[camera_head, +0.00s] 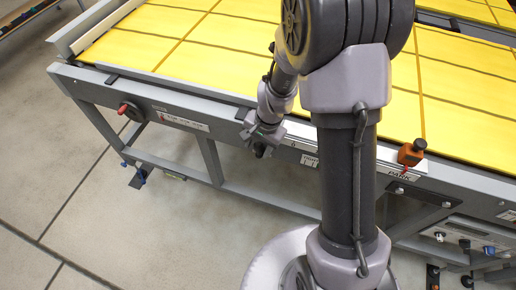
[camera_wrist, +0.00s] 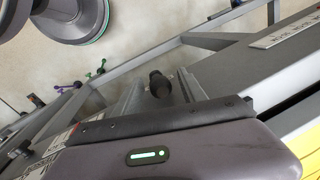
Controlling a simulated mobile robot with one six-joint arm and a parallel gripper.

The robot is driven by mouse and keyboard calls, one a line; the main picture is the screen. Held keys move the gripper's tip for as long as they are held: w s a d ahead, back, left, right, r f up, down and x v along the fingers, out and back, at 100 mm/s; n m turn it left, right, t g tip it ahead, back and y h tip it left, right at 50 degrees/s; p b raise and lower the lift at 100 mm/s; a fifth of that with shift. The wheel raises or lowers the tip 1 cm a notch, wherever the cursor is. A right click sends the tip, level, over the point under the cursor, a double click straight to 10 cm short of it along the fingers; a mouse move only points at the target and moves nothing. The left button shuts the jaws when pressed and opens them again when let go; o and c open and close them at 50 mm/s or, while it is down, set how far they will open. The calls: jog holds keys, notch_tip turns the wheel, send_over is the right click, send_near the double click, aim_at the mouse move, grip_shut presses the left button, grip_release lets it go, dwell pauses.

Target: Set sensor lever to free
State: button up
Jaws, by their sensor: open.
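My gripper (camera_head: 256,138) is at the front rail of the yellow table, left of my arm column. In the wrist view my gripper (camera_wrist: 160,90) is open, with its two grey fingers on either side of a black knob (camera_wrist: 158,84). The knob appears to be between the fingers; I cannot tell whether they touch it. It may be the sensor lever, but no label for it is readable. Its base is hidden behind the gripper body, so its setting cannot be told.
An orange lever (camera_head: 411,153) stands by a PARK label on the rail at the right. The grey frame (camera_head: 209,158) has pedals (camera_head: 137,178) below. The floor in front is clear.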

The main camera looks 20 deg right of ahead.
grip_shut()
dwell(1.5)
